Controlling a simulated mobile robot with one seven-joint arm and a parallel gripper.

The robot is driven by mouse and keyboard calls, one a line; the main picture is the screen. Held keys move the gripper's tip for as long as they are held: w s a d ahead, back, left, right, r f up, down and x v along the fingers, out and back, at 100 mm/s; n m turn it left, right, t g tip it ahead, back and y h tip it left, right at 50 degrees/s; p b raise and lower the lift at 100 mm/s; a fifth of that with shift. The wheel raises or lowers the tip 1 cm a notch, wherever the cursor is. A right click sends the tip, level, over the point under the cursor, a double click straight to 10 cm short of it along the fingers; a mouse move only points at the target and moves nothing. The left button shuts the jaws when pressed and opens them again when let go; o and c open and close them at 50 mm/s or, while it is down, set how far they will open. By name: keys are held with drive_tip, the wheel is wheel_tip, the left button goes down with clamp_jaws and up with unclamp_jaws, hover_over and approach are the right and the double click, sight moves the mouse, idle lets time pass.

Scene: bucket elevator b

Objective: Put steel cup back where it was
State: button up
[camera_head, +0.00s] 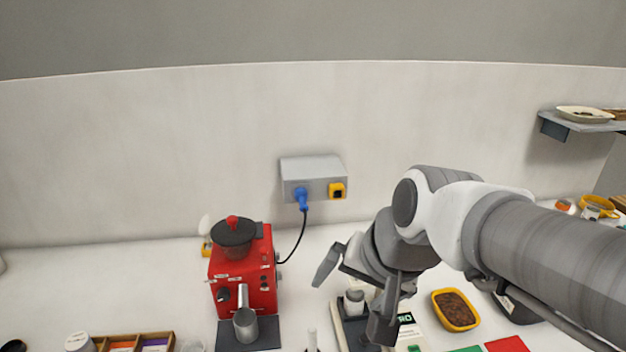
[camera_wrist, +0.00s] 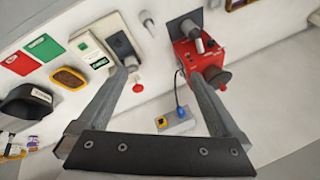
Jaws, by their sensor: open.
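A steel cup (camera_head: 245,326) stands at the front of the red grinder (camera_head: 242,275), on its dark base plate. In the wrist view, the grey cup (camera_wrist: 189,29) shows beside the red machine. A second metallic cylinder (camera_head: 354,303) stands on a dark-topped device (camera_head: 343,323) to the right; I cannot tell exactly what it is. My gripper (camera_head: 347,309) is open, with nothing between its fingers. It hangs above the counter, right of the grinder, and partly covers the device. In the wrist view, the open fingers (camera_wrist: 164,75) spread between device and grinder.
A grey socket box (camera_head: 314,178) with a blue plug is on the wall. A yellow bowl of brown contents (camera_head: 455,310) stands right. A wooden divided box (camera_head: 125,343) lies front left. A shelf (camera_head: 580,123) juts out at upper right. The counter left of the grinder is mostly clear.

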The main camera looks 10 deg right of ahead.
drive_tip(key=s+d+r+n+h, duration=0.1)
drive_tip(key=s+d+n+h, duration=0.1)
drive_tip(key=s+d+n, duration=0.2)
drive_tip(key=shift+s+d+n, duration=0.3)
drive_tip(key=shift+s+d, duration=0.2)
drive_tip(key=shift+s, duration=0.35)
drive_tip(key=shift+f+b, duration=0.8)
